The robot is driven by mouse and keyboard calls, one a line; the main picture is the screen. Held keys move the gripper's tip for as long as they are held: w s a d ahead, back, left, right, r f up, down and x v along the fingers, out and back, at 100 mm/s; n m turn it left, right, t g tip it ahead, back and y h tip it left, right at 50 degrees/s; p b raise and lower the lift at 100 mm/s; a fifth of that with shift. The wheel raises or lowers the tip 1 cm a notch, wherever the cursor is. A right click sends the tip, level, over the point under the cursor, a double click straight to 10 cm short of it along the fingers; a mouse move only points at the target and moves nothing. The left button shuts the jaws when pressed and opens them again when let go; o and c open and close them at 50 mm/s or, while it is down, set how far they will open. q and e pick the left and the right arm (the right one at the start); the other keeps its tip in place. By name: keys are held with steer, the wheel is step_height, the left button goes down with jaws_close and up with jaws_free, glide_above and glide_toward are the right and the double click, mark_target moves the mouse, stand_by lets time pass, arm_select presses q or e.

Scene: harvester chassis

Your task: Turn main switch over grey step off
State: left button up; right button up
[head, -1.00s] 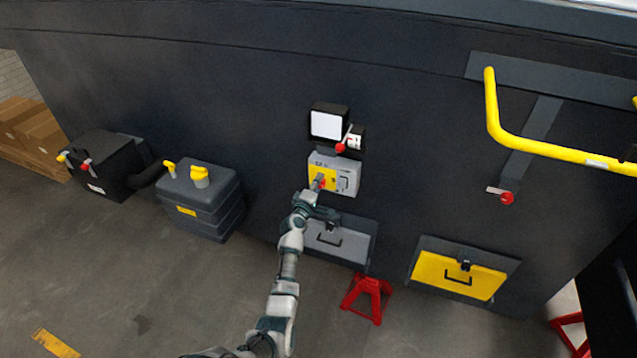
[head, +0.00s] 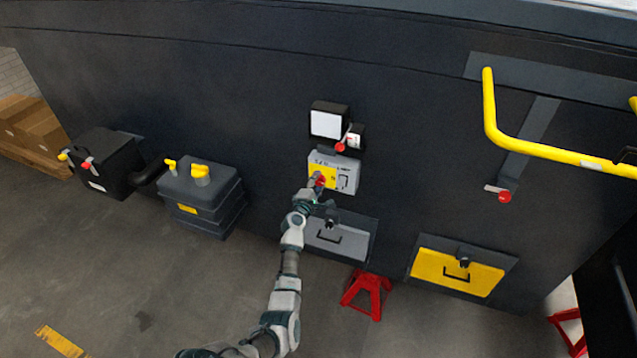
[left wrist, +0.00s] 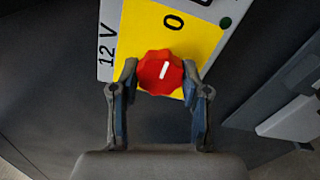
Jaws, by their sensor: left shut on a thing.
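In the left wrist view the white mark stands slightly tilted from upright. In the head view the switch (head: 320,180) sits on a grey box above the grey step (head: 338,238). My left gripper (left wrist: 160,85) is shut on the knob, one finger on each side. In the head view my left gripper (head: 314,186) partly covers the switch. My right gripper is out of view.
Another red-handled switch (head: 341,146) sits above, beside a white-faced lamp (head: 326,124). A yellow step (head: 456,274) and a yellow rail (head: 540,148) are at right. A red stand (head: 367,293) is below. A dark tank (head: 203,195) and black box (head: 106,163) stand at left.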

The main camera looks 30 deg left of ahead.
arm_select(q)
steer(key=shift+s+f, duration=0.1)
steer(key=shift+f, duration=0.25)
steer(key=o, duration=1)
steer(key=shift+o, duration=0.7)
steer(key=shift+a+r, duration=0.1)
steer(key=shift+a, duration=0.15)
steer(key=v, duration=1.2)
